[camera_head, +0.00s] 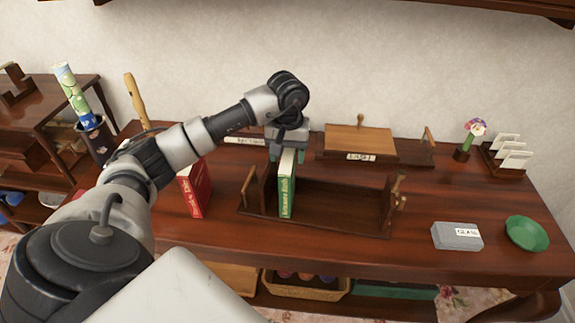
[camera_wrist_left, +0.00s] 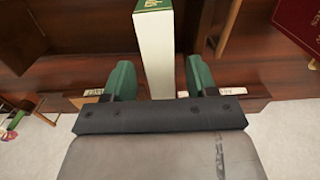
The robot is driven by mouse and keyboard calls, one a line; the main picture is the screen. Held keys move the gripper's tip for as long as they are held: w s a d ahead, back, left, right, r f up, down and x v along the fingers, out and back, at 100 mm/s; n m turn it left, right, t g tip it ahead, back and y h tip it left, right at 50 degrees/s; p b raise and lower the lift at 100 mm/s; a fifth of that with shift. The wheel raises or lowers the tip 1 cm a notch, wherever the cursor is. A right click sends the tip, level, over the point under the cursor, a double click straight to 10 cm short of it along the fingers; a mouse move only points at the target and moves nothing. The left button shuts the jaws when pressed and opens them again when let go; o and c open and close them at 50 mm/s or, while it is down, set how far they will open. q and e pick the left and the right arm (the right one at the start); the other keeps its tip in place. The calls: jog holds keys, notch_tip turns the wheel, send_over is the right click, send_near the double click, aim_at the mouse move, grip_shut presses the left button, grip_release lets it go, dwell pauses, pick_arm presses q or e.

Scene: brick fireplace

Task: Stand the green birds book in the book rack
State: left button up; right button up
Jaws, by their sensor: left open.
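The green birds book (camera_head: 287,186) stands upright in the left part of the wooden book rack (camera_head: 345,207), its green spine facing me. My left gripper (camera_head: 285,155) is above and behind the book's top. In the left wrist view the book (camera_wrist_left: 155,45) shows its pale page edge between the two green fingers of my left gripper (camera_wrist_left: 155,80). The fingers are open, with a gap on each side of the book. The book's lower part is hidden in the wrist view. My right gripper is not in view.
A red book (camera_head: 195,188) stands left of the rack. A wooden box (camera_head: 360,140) is behind the rack. The table front between rack and grey box is clear.

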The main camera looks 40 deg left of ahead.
pick_arm(q)
notch_tip(320, 180, up, 8)
jog(key=shift+b, duration=0.5)
